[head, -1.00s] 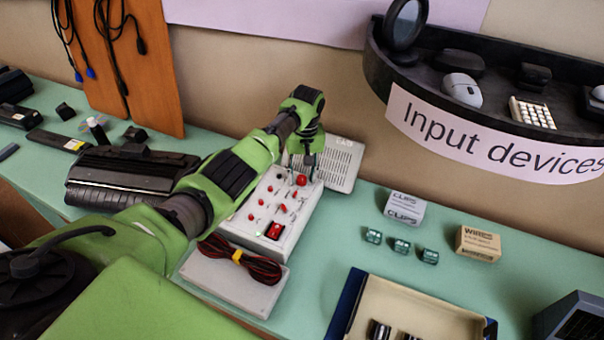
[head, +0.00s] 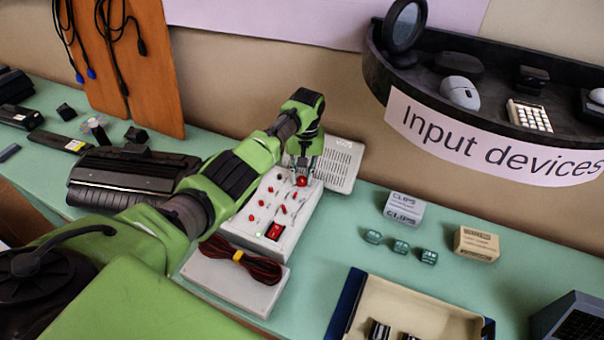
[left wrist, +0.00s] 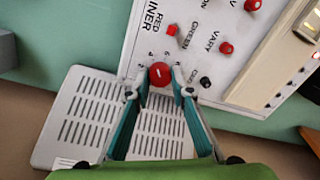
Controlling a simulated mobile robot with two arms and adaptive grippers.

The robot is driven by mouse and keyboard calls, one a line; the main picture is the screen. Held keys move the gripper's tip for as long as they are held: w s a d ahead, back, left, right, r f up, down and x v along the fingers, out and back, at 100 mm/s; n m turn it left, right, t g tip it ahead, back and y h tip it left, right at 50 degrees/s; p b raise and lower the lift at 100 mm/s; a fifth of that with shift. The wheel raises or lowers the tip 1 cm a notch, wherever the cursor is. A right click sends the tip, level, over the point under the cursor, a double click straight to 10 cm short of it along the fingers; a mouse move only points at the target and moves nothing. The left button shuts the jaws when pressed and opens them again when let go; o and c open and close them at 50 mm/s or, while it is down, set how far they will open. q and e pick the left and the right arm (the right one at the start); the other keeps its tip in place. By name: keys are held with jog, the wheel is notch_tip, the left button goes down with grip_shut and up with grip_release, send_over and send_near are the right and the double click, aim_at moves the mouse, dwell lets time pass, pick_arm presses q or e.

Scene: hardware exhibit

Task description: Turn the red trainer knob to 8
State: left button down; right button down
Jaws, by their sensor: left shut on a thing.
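The white trainer box (head: 262,226) stands on the green table with its sloped panel of several red knobs and switches. The round red trainer knob (head: 302,180) is at the panel's upper edge. It also shows in the left wrist view (left wrist: 159,74), beside the printed words "RED TRAINER", with a pale pointer line on its face. My left gripper (head: 302,172) is over it, and its two fingertips (left wrist: 160,83) are shut on the knob from both sides. Small dial marks around the knob are too small to read surely. My right gripper is not in view.
A white grille panel (head: 340,163) lies behind the trainer. A grey box with a coiled red-black cable (head: 240,262) is in front. Clips and wire boxes (head: 477,244), small green blocks (head: 400,247) and an open tray (head: 440,315) are to the right.

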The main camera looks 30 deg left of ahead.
pick_arm(q)
jog(key=m+p, duration=0.1)
jog(key=m, duration=0.2)
jog(key=shift+m, duration=0.3)
jog(key=m+p, duration=0.1)
jog(key=m, duration=0.3)
jog(key=shift+s+d+m+p, duration=0.1)
jog(key=shift+m+p, duration=0.2)
jog(key=shift+p, duration=0.1)
jog(key=m, duration=0.4)
jog(key=shift+t+p, duration=0.3)
jog(key=shift+p, duration=0.1)
jog(key=shift+m, duration=1.9)
jog(key=c, duration=1.8)
grip_release()
jog(key=shift+r, duration=0.1)
